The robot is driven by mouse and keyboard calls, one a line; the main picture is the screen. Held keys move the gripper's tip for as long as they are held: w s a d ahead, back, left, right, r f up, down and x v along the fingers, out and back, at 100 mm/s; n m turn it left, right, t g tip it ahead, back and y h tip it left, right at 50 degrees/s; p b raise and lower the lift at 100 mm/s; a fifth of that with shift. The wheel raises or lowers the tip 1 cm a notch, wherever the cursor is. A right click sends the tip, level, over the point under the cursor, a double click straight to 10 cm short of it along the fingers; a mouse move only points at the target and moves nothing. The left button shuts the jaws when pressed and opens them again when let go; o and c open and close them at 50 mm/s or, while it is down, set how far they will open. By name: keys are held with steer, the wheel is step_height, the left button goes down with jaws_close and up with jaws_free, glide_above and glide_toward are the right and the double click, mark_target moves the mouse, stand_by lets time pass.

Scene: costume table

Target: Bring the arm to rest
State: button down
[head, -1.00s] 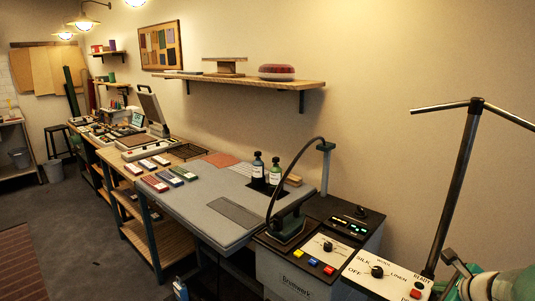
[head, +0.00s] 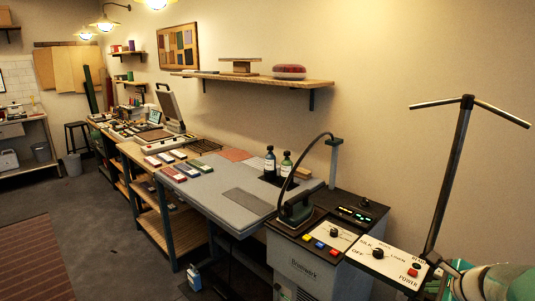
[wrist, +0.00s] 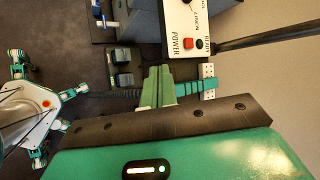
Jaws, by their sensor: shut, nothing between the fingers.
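My gripper (wrist: 158,74) shows in the wrist view as two green fingers pressed together, shut and empty. Its tips point toward the control panel (wrist: 189,28) with the POWER label and a red and a green button. The fingers look apart from the panel, though depth is hard to judge. In the head view, part of my green and white arm (head: 497,283) shows at the lower right, beside the same panel (head: 383,255); the fingertips are not visible there.
A steam iron (head: 296,208) stands on the ironing unit (head: 307,268). A grey work table (head: 225,203) with bottles (head: 285,163) and colored blocks is left of it. A black T-topped post (head: 452,180) rises by the panel.

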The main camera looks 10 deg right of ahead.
steer(key=s+a+r+n+g, duration=0.1)
steer(key=s+a+r+n, duration=0.1)
steer(key=a+n, duration=0.6)
steer(key=s+a+r+n+g, duration=0.1)
steer(key=s+a+n, duration=0.3)
steer(key=a+n, duration=0.4)
steer(key=s+a+r+n+g, duration=0.1)
steer(key=s+a+n, duration=0.3)
steer(key=a+n, duration=0.5)
steer(key=a+r, duration=0.1)
steer(key=a, duration=0.2)
steer(key=shift+r+y, duration=0.35)
steer(key=shift+y, duration=0.05)
steer(key=shift+w+a, duration=0.1)
